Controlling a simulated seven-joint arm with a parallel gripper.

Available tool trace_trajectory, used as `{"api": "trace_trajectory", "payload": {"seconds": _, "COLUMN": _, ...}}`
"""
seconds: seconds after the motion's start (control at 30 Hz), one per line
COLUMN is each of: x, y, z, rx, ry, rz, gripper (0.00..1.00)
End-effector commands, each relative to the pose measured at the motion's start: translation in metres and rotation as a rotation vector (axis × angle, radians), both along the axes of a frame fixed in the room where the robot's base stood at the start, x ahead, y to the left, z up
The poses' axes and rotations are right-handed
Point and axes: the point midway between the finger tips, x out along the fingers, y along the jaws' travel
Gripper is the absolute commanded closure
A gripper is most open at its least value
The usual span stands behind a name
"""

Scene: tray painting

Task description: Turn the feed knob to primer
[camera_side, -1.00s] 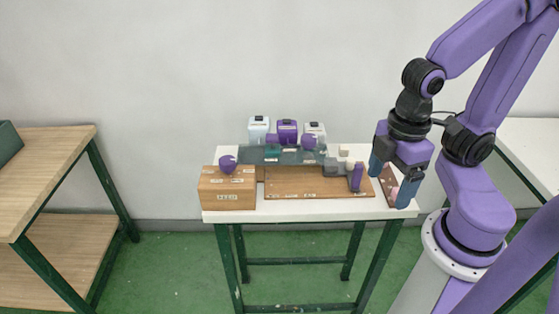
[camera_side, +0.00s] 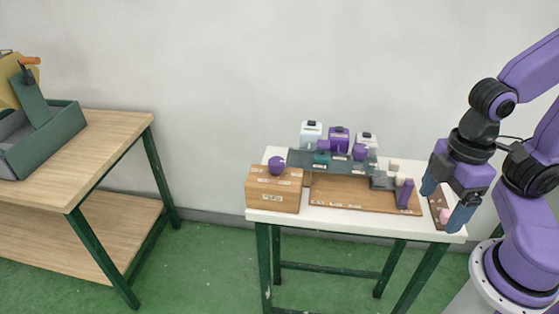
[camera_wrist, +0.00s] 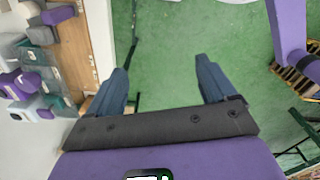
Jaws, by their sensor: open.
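A round purple knob (camera_side: 276,165) sits on top of a wooden box (camera_side: 272,197) at the left end of the white table, in the side view. Small pale labels lie around it, too small to read, so I cannot tell its setting. Another purple round piece (camera_side: 360,152) shows on the grey unit (camera_side: 340,164) behind; I cannot tell whether it turns. My gripper (camera_side: 441,208) is open and empty at the table's right end, far from the box knob, fingers pointing down. The wrist view shows its fingers (camera_wrist: 162,62) apart with green floor between them.
White and purple containers (camera_side: 339,140) stand at the back. A brown board (camera_side: 350,196) lies in front, with an upright purple block (camera_side: 405,194) at its right. A pink piece (camera_side: 445,216) is by my fingers. A wooden bench (camera_side: 95,150) with a green bin (camera_side: 60,140) stands left.

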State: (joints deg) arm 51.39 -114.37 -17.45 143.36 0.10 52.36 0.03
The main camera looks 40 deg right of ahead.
Motion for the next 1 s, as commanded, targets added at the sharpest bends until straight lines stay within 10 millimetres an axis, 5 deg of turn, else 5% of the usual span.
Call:
{"api": "trace_trajectory", "payload": {"seconds": 0.47, "x": 0.0, "y": 0.0, "z": 0.0, "rx": 0.0, "ry": 0.0, "rz": 0.0, "gripper": 0.16}}
{"api": "trace_trajectory", "payload": {"seconds": 0.5, "x": 0.0, "y": 0.0, "z": 0.0, "rx": 0.0, "ry": 0.0, "rz": 0.0, "gripper": 0.25}}
{"api": "trace_trajectory", "payload": {"seconds": 0.63, "x": 0.007, "y": 0.006, "z": 0.003, "rx": 0.0, "ry": 0.0, "rz": 0.007, "gripper": 0.27}}
{"api": "trace_trajectory", "payload": {"seconds": 0.77, "x": 0.033, "y": 0.026, "z": 0.015, "rx": -0.003, "ry": -0.002, "rz": 0.039, "gripper": 0.27}}
{"api": "trace_trajectory", "payload": {"seconds": 1.0, "x": 0.115, "y": 0.073, "z": 0.043, "rx": -0.012, "ry": -0.003, "rz": 0.142, "gripper": 0.27}}
